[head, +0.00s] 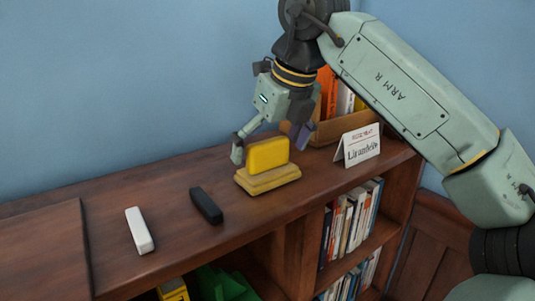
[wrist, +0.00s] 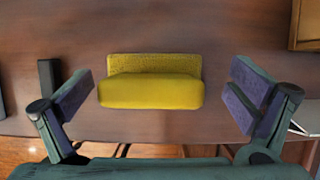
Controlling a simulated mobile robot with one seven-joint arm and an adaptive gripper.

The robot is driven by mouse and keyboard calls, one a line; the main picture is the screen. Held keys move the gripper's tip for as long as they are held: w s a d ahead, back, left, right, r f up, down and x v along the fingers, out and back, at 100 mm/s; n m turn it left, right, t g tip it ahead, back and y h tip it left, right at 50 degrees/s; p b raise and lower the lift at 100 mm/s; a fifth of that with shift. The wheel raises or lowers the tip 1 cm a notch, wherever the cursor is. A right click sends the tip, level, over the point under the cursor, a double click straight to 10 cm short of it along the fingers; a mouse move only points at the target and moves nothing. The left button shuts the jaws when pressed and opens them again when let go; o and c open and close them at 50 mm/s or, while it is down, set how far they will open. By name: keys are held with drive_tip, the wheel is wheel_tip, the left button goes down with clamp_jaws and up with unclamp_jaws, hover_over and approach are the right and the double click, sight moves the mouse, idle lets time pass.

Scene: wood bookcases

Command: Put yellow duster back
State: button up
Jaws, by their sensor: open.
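The yellow duster (head: 268,153) stands on edge on a tan-yellow stepped base (head: 268,180) on top of the wooden bookcase. In the wrist view the yellow duster (wrist: 150,92) lies between my two fingers, with a textured yellow strip along its far side. My gripper (head: 271,146) is open and points down over the duster, one finger to each side. In the wrist view my gripper (wrist: 161,84) shows a clear gap at both ends of the duster, and neither finger appears to touch it.
A black block (head: 206,206) and a white block (head: 140,230) lie to the left on the bookcase top (head: 100,205). A name card (head: 361,146) stands close on the right. A wooden box of books (head: 326,130) is behind my gripper. Shelves of books lie below.

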drive_tip(key=v, duration=1)
drive_tip(key=shift+d+r+b, duration=0.2)
drive_tip(key=shift+r+b, duration=0.05)
drive_tip(key=shift+b, duration=0.1)
drive_tip(key=shift+s, duration=0.1)
idle(0.6)
